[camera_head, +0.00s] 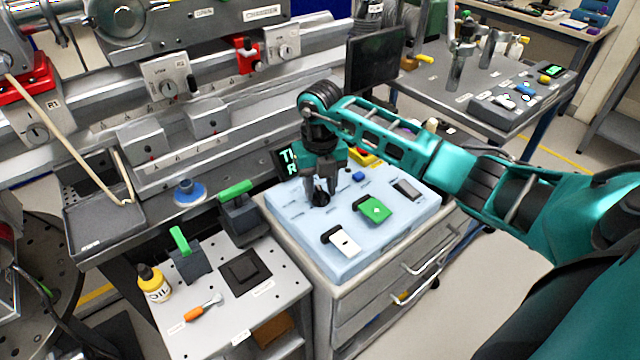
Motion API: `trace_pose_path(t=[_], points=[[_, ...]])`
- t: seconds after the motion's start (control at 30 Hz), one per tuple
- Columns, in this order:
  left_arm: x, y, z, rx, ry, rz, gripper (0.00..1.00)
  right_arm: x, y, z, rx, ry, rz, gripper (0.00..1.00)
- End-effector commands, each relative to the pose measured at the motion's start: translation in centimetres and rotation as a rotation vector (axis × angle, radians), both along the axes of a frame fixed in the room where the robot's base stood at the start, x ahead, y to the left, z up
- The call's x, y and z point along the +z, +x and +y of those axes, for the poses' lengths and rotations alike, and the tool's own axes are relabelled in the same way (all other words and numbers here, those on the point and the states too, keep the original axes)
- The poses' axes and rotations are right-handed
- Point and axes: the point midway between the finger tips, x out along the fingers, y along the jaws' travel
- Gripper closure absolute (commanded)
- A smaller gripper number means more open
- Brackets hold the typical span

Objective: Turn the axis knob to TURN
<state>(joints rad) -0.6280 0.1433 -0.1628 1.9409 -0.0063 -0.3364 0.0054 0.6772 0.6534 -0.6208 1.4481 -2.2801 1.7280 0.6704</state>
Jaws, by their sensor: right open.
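A small black knob (320,197) stands on the pale blue top of the drawer cabinet (345,262), towards its back left. My right gripper (321,186) points down over the knob with its fingers apart, one to each side of it. I cannot tell whether the fingers touch it. Behind the gripper is a small black display (285,163) with pale green letters, partly hidden by the gripper. My left gripper is not in view.
A dark monitor (375,58) stands behind. Green-handled clamps (238,208) stand to the left.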

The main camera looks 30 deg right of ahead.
Motion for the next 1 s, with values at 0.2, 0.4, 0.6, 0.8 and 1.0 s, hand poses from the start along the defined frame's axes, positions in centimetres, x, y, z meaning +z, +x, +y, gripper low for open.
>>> trace_pose_path(t=[0.2, 0.4, 0.6, 0.8, 1.0], points=[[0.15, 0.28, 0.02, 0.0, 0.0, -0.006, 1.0, 0.03, 0.0, 0.01, 0.0, 0.0, 0.0, 0.75], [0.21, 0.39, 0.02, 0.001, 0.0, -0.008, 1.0, 0.05, 0.0, 0.01, 0.0, 0.0, 0.0, 0.94], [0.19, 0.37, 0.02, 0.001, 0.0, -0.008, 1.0, 0.06, 0.01, 0.0, 0.0, 0.0, 0.0, 1.0], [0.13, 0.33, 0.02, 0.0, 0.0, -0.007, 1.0, 0.07, 0.01, -0.02, 0.008, 0.0, -0.001, 1.0], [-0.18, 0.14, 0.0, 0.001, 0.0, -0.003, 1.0, 0.08, 0.06, -0.04, 0.068, -0.002, -0.002, 1.0]])
